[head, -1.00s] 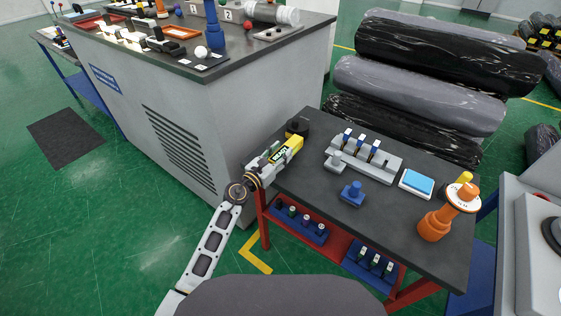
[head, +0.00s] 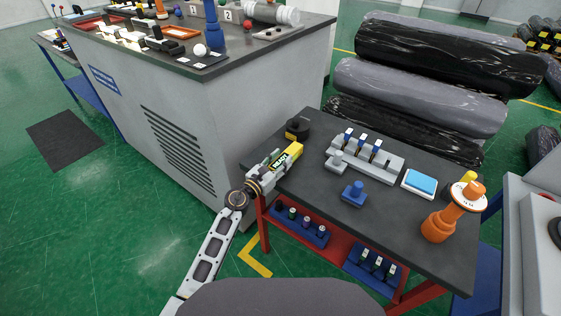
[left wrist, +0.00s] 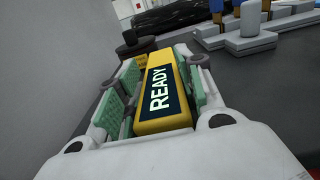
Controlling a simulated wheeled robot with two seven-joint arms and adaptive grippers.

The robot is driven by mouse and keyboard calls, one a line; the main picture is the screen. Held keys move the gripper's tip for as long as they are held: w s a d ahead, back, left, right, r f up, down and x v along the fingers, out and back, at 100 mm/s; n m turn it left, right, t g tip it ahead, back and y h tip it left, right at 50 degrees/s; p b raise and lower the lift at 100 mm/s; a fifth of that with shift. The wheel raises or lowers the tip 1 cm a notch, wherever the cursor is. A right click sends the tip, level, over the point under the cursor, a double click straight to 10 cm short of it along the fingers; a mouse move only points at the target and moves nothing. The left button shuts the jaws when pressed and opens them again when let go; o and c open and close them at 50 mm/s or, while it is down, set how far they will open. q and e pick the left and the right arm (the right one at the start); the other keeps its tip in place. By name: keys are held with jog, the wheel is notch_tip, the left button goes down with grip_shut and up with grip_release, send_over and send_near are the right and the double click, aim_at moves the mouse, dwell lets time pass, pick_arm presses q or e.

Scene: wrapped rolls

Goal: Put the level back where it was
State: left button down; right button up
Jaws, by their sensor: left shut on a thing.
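The level is a yellow bar (head: 288,157) with a dark "READY" panel, over the left part of the dark table (head: 320,205). My left gripper (head: 276,163) is shut on it, with the level lying lengthwise between the fingers. In the left wrist view the level (left wrist: 163,95) sits between green finger pads. I cannot tell whether its underside touches the table. My right gripper is not in view.
A dark round piece with a yellow part (head: 297,127) stands just beyond the level. A grey rack (head: 365,155), blue knobbed piece (head: 353,194), blue-topped box (head: 420,184) and orange handle (head: 447,220) occupy the table. A grey cabinet (head: 190,125) stands left.

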pick_arm(q)
jog(key=c, duration=1.2)
grip_release()
jog(key=shift+f, duration=0.1)
jog(key=shift+o, duration=1.2)
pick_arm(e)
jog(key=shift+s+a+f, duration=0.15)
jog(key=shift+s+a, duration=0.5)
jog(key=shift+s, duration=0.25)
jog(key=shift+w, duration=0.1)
